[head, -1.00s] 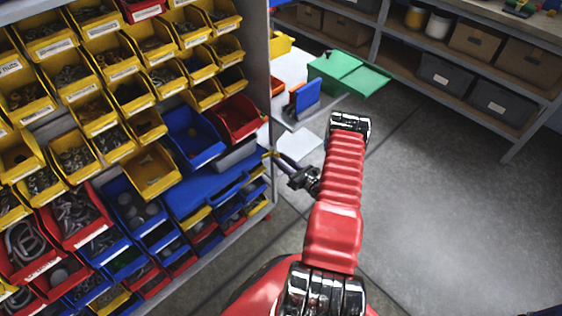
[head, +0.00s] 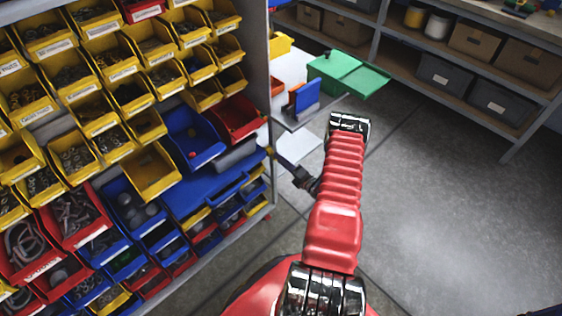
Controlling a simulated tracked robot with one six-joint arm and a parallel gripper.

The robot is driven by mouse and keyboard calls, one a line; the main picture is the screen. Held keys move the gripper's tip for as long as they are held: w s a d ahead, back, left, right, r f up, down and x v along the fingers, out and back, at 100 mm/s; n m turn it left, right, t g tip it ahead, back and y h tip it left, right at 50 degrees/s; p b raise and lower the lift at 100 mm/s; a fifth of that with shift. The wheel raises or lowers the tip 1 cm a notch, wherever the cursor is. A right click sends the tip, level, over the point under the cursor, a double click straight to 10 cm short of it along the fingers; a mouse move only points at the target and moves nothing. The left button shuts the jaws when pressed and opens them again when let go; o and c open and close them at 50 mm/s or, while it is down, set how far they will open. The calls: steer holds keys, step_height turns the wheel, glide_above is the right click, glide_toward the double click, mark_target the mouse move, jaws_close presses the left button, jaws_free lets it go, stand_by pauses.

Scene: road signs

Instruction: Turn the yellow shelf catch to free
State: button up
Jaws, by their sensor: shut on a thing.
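The yellow shelf catch (head: 269,151) is a small yellow piece at the right edge of the bin rack, beside the blue bins. Only a bit of it shows, and its exact angle is too small to tell. My gripper (head: 277,158) reaches left from my red arm to the catch. Its dark fingers are shut on the catch, seen nearly edge-on.
The bin rack (head: 265,90) with many yellow, blue and red bins fills the left. Behind the catch are a light shelf (head: 300,118) with small items and a green open box (head: 345,72). Grey floor (head: 440,200) is clear at the right.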

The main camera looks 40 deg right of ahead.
steer(key=m, duration=0.4)
steer(key=shift+d+f, duration=0.15)
steer(key=shift+m, duration=0.3)
steer(key=o, duration=1)
steer(key=s, duration=1.4)
steer(key=shift+d, duration=0.1)
steer(key=shift+w, duration=0.1)
